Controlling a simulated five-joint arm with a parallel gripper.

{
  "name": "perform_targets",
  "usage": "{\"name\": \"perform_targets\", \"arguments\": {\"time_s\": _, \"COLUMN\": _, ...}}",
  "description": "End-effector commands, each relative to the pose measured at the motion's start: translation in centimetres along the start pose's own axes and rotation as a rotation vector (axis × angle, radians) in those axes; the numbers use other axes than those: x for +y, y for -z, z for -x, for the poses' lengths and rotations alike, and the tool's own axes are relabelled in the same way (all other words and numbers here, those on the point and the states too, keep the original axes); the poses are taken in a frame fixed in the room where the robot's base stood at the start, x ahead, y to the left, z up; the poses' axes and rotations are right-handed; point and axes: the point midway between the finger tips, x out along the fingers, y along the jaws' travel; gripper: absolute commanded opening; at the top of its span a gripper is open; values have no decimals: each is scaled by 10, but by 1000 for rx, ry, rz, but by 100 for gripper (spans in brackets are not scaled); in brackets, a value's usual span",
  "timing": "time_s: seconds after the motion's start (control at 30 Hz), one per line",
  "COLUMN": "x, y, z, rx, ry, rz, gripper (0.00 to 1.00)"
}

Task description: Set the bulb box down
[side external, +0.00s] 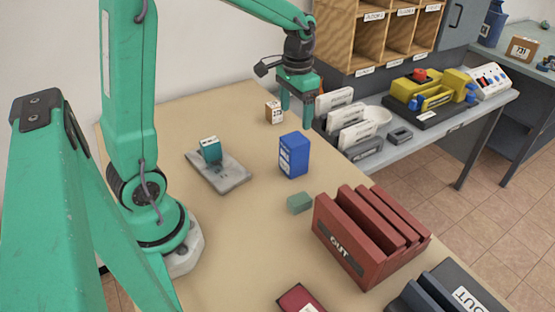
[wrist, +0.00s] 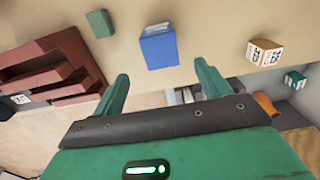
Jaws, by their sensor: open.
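No box carries a readable bulb mark, so I cannot tell which one is the bulb box. A blue box (side external: 294,155) with a white label stands upright on the tan table. A small teal-and-white box (side external: 210,149) sits on a grey plate (side external: 232,178). A small brown labelled box (side external: 274,111) stands near the table's far edge. My gripper (side external: 296,108) is open and empty, raised by that edge, just right of the brown box. In the wrist view, the blue box (wrist: 158,47) and brown box (wrist: 264,52) lie beyond the open fingers (wrist: 162,76), apart from them.
A green block (side external: 300,202) lies near the red OUT rack (side external: 345,250). White card holders (side external: 345,120) stand on a grey side bench beside my gripper, below wooden pigeonholes (side external: 385,35). The table between the blue box and brown box is clear.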

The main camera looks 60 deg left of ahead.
Motion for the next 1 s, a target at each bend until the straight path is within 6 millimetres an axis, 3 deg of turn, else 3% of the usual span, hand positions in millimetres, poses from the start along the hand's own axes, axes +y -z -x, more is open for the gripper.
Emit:
{"name": "perform_targets", "arguments": {"time_s": 0.63, "x": 1, "y": -2, "z": 3, "rx": 8, "ry": 1, "rz": 0, "gripper": 76}}
{"name": "perform_targets", "arguments": {"time_s": 1.0, "x": 21, "y": -33, "z": 37, "rx": 111, "ry": 16, "rz": -2, "gripper": 76}}
